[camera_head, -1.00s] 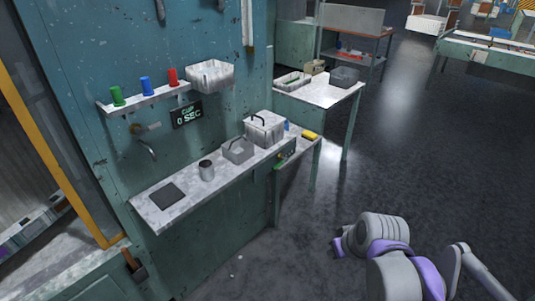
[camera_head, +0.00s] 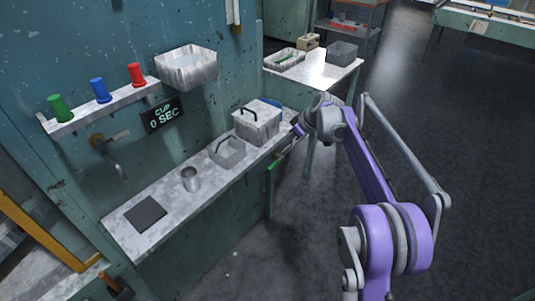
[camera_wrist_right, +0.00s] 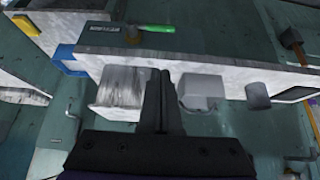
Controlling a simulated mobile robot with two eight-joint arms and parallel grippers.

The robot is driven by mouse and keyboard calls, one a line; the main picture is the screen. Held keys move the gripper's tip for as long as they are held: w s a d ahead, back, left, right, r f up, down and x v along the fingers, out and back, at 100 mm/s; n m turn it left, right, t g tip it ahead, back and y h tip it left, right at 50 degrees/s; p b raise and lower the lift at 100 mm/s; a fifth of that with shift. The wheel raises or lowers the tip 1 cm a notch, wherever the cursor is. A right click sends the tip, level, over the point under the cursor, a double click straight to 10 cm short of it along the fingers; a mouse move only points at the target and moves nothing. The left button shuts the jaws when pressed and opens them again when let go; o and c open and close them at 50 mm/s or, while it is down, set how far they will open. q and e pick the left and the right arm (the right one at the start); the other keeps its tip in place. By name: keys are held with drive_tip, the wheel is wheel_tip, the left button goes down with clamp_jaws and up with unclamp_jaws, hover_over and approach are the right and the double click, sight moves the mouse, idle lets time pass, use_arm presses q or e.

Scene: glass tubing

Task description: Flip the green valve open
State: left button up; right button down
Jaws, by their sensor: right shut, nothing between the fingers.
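My right gripper (camera_head: 297,130) is beside the counter's far end, close to the valve. In the wrist view its fingers (camera_wrist_right: 161,82) are together, empty, and apart from the handle. My left gripper is not in view.
A side table (camera_head: 335,82) stands behind my arm. The floor to the right is clear.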

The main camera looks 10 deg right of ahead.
idle(0.3)
hover_over(273, 165)
wheel_tip(273, 165, down, 8)
drive_tip(key=shift+w+d+f, duration=0.1)
drive_tip(key=shift+f, duration=0.05)
drive_tip(key=shift+s+d+f, duration=0.15)
drive_tip(key=shift+s+f, duration=0.05)
drive_tip(key=shift+f, duration=0.8)
drive_tip(key=shift+s+d+f, duration=0.1)
drive_tip(key=shift+s+f, duration=0.05)
drive_tip(key=shift+f, duration=0.8)
drive_tip(key=shift+f, duration=0.1)
drive_tip(key=shift+s+a+f+t+b, duration=0.1)
drive_tip(key=shift+s+t+b, duration=0.05)
drive_tip(key=shift+t+b, duration=0.15)
